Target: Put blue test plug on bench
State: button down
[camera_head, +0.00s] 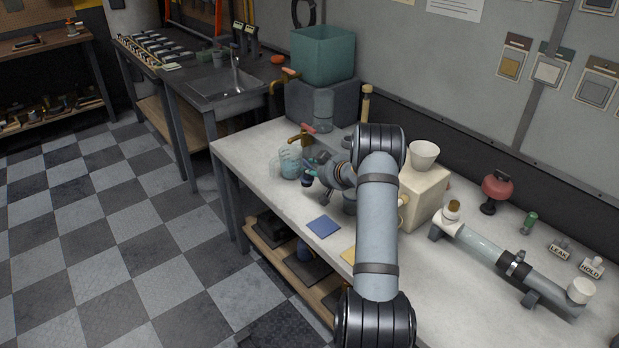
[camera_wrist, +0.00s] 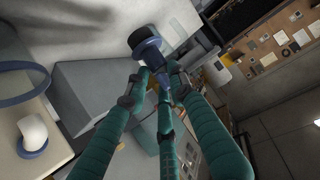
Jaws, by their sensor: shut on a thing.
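The blue test plug (camera_wrist: 146,42) is dark blue with a round, wider head. It sits between the fingertips of my gripper (camera_wrist: 160,76) in the wrist view, and the gripper is shut on it. In the head view my gripper (camera_head: 320,182) is over the left part of the bench, with the small dark-blue plug (camera_head: 307,181) at its tip, close to a clear vessel with bluish contents (camera_head: 290,163). I cannot tell the exact gap between plug and vessel. The bench (camera_head: 248,152) has a pale top. A blue square pad (camera_head: 323,227) lies on it near the front edge.
A grey block (camera_head: 345,102) bearing a teal bin (camera_head: 322,56) stands behind. A brass tap (camera_head: 300,138) is near the vessel. To the right are a cream block (camera_head: 428,196) with a white cup (camera_head: 424,155), a red-topped object (camera_head: 497,188) and a clear tube assembly (camera_head: 482,246).

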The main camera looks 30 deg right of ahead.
aim_at(310, 185)
jog(key=shift+w+f+m+h+b, duration=0.15)
jog(key=shift+w+m+h+b, duration=0.2)
jog(key=shift+w, duration=0.5)
jog(key=shift+w+f, duration=0.1)
jog(key=shift+w, duration=0.05)
notch_tip(310, 185, down, 7)
jog(key=b, duration=0.6)
jog(key=shift+a+b, duration=0.1)
jog(key=shift+b, duration=0.2)
jog(key=shift+f+b, duration=0.4)
jog(key=c, duration=1.5)
grip_release()
jog(key=shift+o, duration=0.5)
jog(key=v, duration=1.2)
